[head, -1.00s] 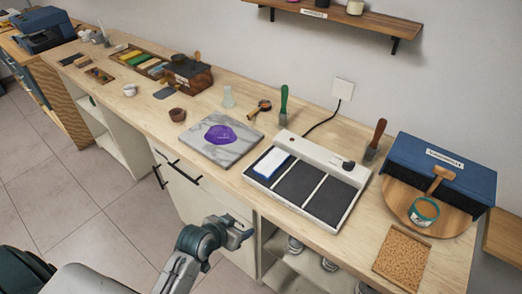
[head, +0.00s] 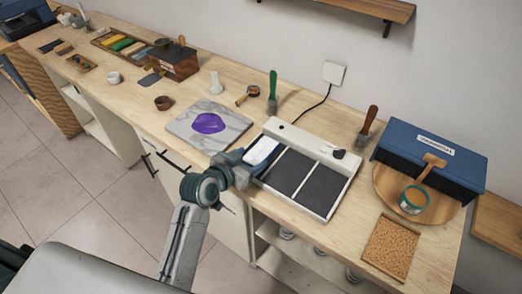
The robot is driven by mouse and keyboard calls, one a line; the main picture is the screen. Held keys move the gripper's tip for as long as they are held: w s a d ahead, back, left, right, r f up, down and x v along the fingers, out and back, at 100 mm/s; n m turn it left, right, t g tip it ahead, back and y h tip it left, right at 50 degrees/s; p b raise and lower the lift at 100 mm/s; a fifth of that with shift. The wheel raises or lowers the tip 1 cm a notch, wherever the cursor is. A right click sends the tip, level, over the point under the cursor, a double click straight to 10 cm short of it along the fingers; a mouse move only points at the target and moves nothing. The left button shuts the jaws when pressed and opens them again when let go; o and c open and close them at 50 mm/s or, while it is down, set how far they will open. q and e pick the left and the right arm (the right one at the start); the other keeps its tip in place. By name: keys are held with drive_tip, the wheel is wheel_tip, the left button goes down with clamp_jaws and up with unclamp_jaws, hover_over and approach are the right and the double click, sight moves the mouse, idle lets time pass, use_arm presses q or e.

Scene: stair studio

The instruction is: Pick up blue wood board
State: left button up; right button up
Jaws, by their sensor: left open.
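A small board with a white top and blue edges (head: 262,150) lies in the left bay of a white tray with dark panels (head: 329,203). It is the only thing there that looks like the blue wood board. My left gripper (head: 245,168) is open at the board's near left side, by the tray's left edge. It partly hides the board's near end, and I cannot tell whether it touches the board. My right gripper is not in view.
A marble slab with a purple patch (head: 184,128) lies left of the tray. A green-handled tool (head: 272,92) and a dark red-handled one (head: 367,127) stand behind. A blue box (head: 440,145) and a cork mat (head: 391,248) are to the right.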

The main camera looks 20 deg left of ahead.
sight(260, 152)
use_arm(q)
drive_tip(key=p+x, duration=0.1)
drive_tip(key=x, duration=0.1)
drive_tip(key=p+x, duration=0.1)
drive_tip(key=x, duration=0.1)
drive_tip(key=shift+w+r, duration=0.15)
drive_tip(key=shift+r, duration=0.05)
drive_tip(key=shift+w+d+f, duration=0.1)
drive_tip(key=shift+w+f, duration=0.1)
drive_tip(key=shift+w, duration=0.05)
drive_tip(key=shift+s, duration=0.1)
drive_tip(key=shift+c, duration=0.4)
drive_tip(key=c, duration=0.8)
drive_tip(key=shift+o, duration=0.2)
drive_tip(key=shift+r, duration=0.15)
